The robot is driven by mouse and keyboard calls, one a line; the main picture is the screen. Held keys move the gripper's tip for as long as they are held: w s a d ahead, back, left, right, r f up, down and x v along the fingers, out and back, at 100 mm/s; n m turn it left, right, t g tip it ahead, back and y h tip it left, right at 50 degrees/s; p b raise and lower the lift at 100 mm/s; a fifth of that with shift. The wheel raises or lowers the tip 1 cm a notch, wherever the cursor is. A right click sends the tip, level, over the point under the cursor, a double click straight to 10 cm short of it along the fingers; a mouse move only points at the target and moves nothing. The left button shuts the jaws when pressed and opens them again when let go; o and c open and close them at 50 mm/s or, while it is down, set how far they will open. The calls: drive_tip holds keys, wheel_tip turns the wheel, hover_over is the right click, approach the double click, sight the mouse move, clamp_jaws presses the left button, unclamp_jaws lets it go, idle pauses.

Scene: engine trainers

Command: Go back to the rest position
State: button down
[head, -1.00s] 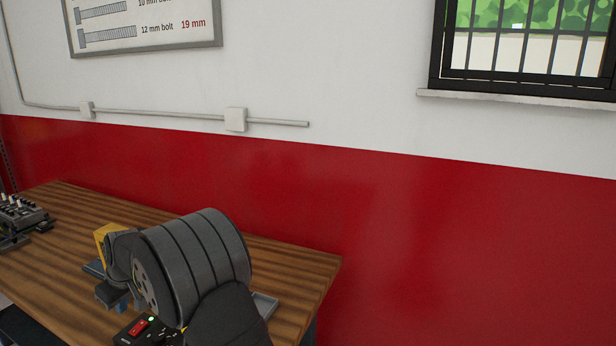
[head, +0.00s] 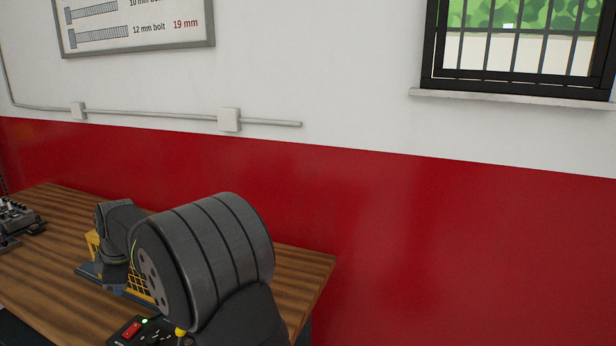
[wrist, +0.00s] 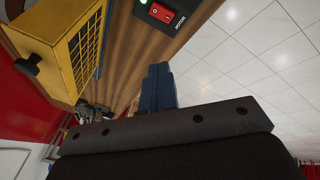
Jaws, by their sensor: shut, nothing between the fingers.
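My gripper (wrist: 158,87) shows in the wrist view as dark blue fingers pressed together, with nothing between them. They point toward the edge of the wooden bench (wrist: 200,25), which lies beyond them. In the head view my dark arm is folded above the right part of the bench (head: 50,290). I cannot make out the fingertips there, as my own arm links cover much of that area.
A yellow box with a grille (wrist: 82,48) is left of the fingers in the wrist view; it also shows partly behind my arm (head: 138,284). A black box with a red switch (head: 131,329) is near my arm. An engine-like unit (head: 15,218) stands far left.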

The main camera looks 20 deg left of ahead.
drive_tip(key=shift+w+d+r+n, duration=0.1)
drive_tip(key=shift+d+r+n, duration=0.35)
drive_tip(key=shift+r+n, duration=0.4)
drive_tip(key=shift+s+d+r+n, duration=0.1)
drive_tip(key=shift+d+r+n, duration=0.45)
drive_tip(key=shift+n, duration=0.55)
drive_tip(key=shift+w+d+r+n, duration=0.1)
drive_tip(key=shift+d+r+n, duration=0.3)
drive_tip(key=shift+r+n, duration=0.45)
drive_tip(key=shift+f, duration=0.1)
drive_tip(key=c, duration=0.8)
unclamp_jaws()
drive_tip(key=o, duration=0.8)
drive_tip(key=w+d+r+n, duration=0.1)
drive_tip(key=w+d+r, duration=0.1)
drive_tip(key=w+d, duration=0.2)
drive_tip(key=shift+w+d+r, duration=0.2)
drive_tip(key=shift+w+d, duration=0.05)
drive_tip(key=shift+d, duration=0.8)
drive_tip(key=w+d+r+n+g, duration=0.1)
drive_tip(key=w+d+r, duration=0.1)
drive_tip(key=d, duration=0.4)
drive_tip(key=w+d+r+n+g, duration=0.1)
drive_tip(key=w+d+r+n, duration=0.15)
drive_tip(key=d, duration=0.35)
drive_tip(key=x, duration=0.9)
drive_tip(key=shift+f, duration=0.3)
drive_tip(key=shift+r+m, duration=0.1)
drive_tip(key=shift+m, duration=0.15)
drive_tip(key=v, duration=1)
